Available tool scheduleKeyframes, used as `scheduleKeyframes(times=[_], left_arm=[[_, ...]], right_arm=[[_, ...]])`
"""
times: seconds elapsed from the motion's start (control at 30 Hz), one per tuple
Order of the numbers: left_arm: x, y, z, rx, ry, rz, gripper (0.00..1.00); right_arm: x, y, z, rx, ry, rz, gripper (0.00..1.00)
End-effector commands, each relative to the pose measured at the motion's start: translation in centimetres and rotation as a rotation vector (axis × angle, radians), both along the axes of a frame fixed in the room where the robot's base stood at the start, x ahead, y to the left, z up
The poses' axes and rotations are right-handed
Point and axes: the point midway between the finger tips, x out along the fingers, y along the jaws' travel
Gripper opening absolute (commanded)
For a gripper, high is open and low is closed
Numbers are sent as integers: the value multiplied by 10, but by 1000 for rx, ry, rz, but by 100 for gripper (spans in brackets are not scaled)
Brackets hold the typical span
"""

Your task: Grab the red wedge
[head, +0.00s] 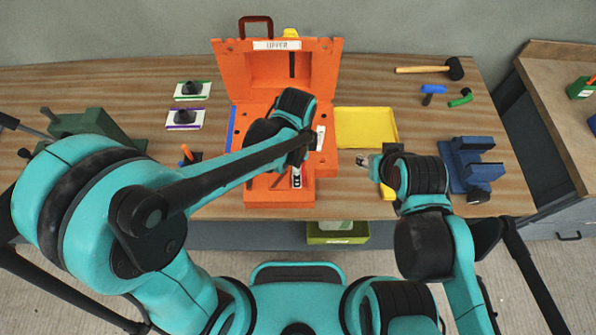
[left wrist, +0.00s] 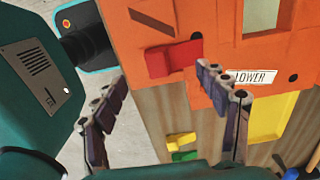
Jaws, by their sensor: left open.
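The red wedge (left wrist: 174,58) shows in the left wrist view, against the orange lower mould half (left wrist: 215,25), left of its LOWER label. My left gripper (left wrist: 162,78) is open, its two fingers apart. The wedge appears just beyond and between the fingertips, nearer the right one, and no finger visibly closes on it. In the head view my left arm reaches over the orange mould (head: 235,160) and hides most of this gripper; I cannot make out the wedge there. My right gripper (head: 366,162) is over the table right of the mould; its finger opening is unclear.
A yellow tray (head: 366,127) lies right of the mould, and a blue vise (head: 468,165) stands farther right. A mallet (head: 430,69) lies at the back right. Yellow (left wrist: 180,140) and green (left wrist: 185,156) pieces lie near the mould in the left wrist view.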

Motion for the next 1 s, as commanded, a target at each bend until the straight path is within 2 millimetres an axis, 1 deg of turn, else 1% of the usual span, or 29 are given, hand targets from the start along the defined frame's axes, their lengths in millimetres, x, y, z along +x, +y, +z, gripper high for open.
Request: scheduleKeyframes(times=[0.03, 0.2, 0.3, 0.4, 0.6, 0.63, 0.67, 0.7, 0.77, 0.8, 0.83, 0.87, 1.0], left_arm=[[1, 0, -8, 0, 0, 1, 73], [8, -3, -35, -1, -1, 2, 73], [7, -2, -47, -1, -1, 3, 73], [7, -2, -51, -1, -2, 3, 73], [7, -2, -51, -1, -2, 4, 73], [7, -2, -51, -1, -2, 4, 68], [7, -2, -51, -1, -2, 4, 60], [7, -2, -51, -1, -2, 4, 49], [7, -2, -51, -1, -2, 4, 34], [7, -2, -51, -1, -2, 4, 23], [7, -2, -51, -1, -2, 4, 15], [7, -2, -51, -1, -2, 4, 12], [7, -2, -51, -1, -1, 4, 10]], right_arm=[[0, 0, -4, 0, 0, 0, 40], [0, 0, -15, 0, 0, 0, 40], [0, 0, -18, 0, 0, 0, 40], [0, 0, -19, 0, 0, 0, 40], [0, 0, -18, 0, 0, 0, 40], [0, 0, -18, 0, 0, 0, 40], [0, 0, -18, 0, 0, 0, 40], [0, 0, -18, 0, 0, 0, 40], [0, 0, -18, 0, 0, 0, 40], [0, 0, -18, 0, 0, 0, 40], [0, 0, -18, 0, 0, 0, 40], [0, 0, -18, 0, 0, 0, 40], [0, 0, -18, 0, 0, 0, 40]])
